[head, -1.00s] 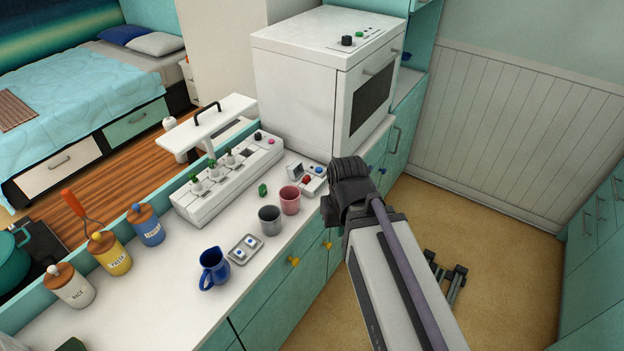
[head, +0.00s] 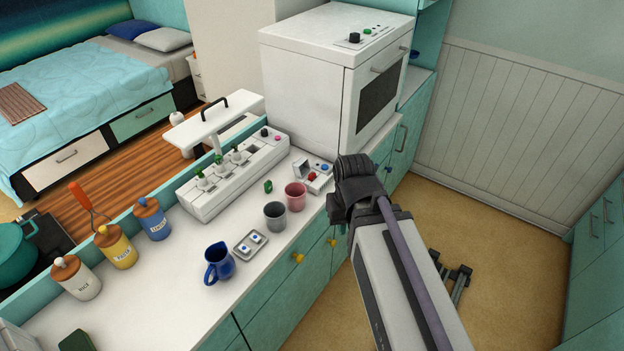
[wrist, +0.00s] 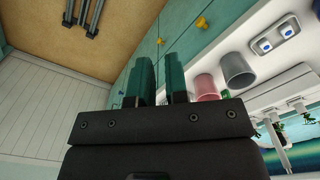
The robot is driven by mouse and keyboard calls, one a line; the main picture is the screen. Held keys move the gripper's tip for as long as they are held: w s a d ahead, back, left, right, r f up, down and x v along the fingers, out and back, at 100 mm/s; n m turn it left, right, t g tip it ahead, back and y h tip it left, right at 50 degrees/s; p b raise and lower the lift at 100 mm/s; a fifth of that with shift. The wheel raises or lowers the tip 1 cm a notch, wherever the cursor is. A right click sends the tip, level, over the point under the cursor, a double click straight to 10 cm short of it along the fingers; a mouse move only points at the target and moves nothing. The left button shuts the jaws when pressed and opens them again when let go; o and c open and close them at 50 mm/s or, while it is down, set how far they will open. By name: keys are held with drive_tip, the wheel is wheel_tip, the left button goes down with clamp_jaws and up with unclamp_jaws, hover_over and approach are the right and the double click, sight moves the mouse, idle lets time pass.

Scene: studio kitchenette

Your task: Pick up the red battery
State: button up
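A small red piece (head: 312,176), probably the red battery, shows on a white device (head: 318,185) at the back right of the counter, near a blue piece (head: 325,167). It is too small to make out clearly. My gripper shows in the wrist view as two dark teal fingers (wrist: 160,73) with a narrow gap and nothing visible between them. In the head view, my dark wrist is beyond the counter's front edge, right of the white device, and the fingers are hidden. The red piece cannot be made out in the wrist view.
A pink cup (head: 296,196) and grey cup (head: 275,215) stand in front of the white device. A white box with green-topped pieces (head: 232,172) lies behind. A white oven (head: 335,80) stands at the back. A blue jug (head: 219,263) and grey tray (head: 251,245) are nearer.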

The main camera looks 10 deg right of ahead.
drive_tip(key=shift+o, duration=0.8)
drive_tip(key=m+b, duration=0.3)
drive_tip(key=m, duration=0.6)
approach(313, 173)
wheel_tip(313, 173, down, 10)
drive_tip(key=b, duration=1.1)
drive_tip(key=shift+r, duration=0.4)
clamp_jaws()
